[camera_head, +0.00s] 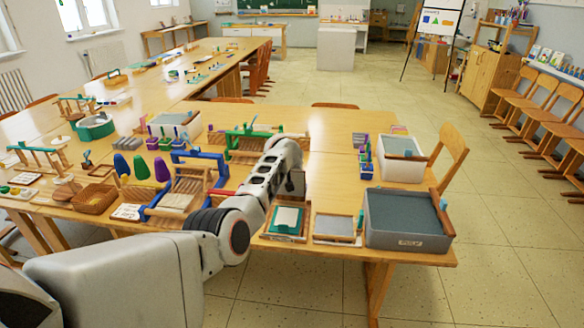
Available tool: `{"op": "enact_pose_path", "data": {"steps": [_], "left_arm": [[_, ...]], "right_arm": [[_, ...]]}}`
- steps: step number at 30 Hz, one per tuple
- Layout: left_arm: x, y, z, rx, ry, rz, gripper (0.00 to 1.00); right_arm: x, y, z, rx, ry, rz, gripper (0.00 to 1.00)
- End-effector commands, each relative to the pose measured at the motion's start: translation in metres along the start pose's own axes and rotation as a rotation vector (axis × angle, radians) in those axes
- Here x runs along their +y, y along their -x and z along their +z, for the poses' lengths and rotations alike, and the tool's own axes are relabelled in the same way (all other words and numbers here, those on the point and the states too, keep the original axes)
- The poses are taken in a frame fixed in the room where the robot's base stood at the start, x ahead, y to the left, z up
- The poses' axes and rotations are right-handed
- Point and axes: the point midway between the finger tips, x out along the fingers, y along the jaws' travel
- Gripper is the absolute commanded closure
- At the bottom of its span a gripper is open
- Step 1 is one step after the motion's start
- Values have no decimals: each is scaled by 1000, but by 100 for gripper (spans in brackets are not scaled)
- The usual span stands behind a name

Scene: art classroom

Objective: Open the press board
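A small wooden-framed board with a white and teal face (287,219) lies near the front edge of the table; it may be the press board, but I cannot be sure. My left arm comes in from the lower left and reaches over the table. Its end, with the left gripper (296,186), points down just behind this board in the picture. The fingers are small and mostly hidden by my own arm, so their opening and any contact with the board cannot be made out. My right gripper is not in view.
Right of the board lie a flat grey framed panel (336,228) and a large grey bin (404,236). A white bin (401,169) stands behind. Left are a blue frame (199,160), a wicker basket (94,205) and coloured upright pieces (142,167). The tabletop between (330,170) is clear.

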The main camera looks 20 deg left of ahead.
Motion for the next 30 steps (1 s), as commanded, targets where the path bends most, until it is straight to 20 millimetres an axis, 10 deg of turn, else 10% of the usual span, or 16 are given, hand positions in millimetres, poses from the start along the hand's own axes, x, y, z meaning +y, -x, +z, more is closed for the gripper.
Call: {"op": "enact_pose_path", "data": {"steps": [11,12,14,30], "left_arm": [[1,-6,19,-30,-8,-1,100],[1,-6,19,-30,-7,-1,66],[1,-6,19,-30,-7,0,56],[0,11,-7,-14,-3,-1,56]], "right_arm": [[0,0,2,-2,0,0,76],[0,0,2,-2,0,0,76],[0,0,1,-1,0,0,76],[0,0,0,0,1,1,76]]}}
